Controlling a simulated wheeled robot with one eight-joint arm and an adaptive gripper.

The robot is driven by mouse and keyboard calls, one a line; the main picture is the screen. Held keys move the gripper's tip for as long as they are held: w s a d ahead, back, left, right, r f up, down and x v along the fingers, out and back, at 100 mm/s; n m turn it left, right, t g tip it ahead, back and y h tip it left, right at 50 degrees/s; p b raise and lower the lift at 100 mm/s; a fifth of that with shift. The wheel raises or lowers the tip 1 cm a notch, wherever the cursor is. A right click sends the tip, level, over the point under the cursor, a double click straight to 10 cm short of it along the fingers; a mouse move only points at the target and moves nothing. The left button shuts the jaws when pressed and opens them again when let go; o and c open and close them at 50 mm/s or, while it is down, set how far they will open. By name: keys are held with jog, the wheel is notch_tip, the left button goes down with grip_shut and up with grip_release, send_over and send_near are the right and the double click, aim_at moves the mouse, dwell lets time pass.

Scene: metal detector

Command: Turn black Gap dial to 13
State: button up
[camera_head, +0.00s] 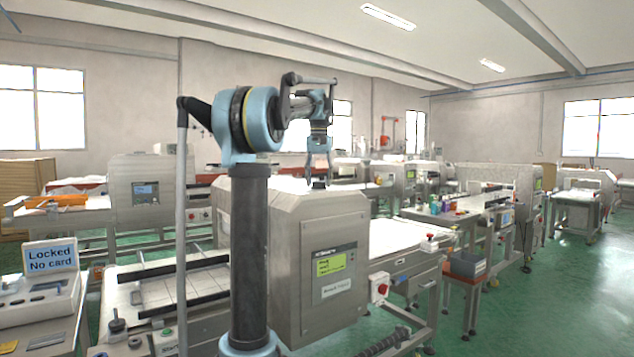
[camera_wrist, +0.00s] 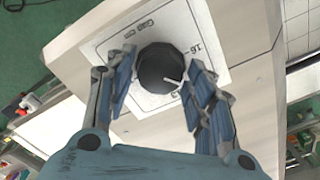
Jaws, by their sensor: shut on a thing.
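The black Gap dial (camera_wrist: 158,66) is a round knob on a white scale plate (camera_wrist: 202,22) on top of a pale machine housing. Its white pointer line faces the lower right in the wrist view. A "16" is legible on the plate to the right; the numbers near the pointer are mostly hidden by my finger. My gripper (camera_wrist: 161,72) has one blue finger on each side of the dial and is shut on it. In the head view, my gripper (camera_head: 319,173) reaches straight down to the top of the metal detector housing (camera_head: 290,200).
A green display (camera_head: 335,264) is on the housing's front. A conveyor (camera_head: 385,240) runs to its right. A box reading "Locked No card" (camera_head: 50,257) stands at far left. Other machines and benches stand behind. Green floor is open at right.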

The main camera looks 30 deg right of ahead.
jog(key=m, duration=0.4)
jog(key=shift+a+m, duration=0.1)
jog(key=shift+m, duration=1.7)
jog(key=shift+w, duration=0.1)
jog(key=o, duration=1.1)
jog(key=shift+c, duration=0.2)
jog(key=shift+r, duration=0.1)
notch_tip(320, 180, up, 12)
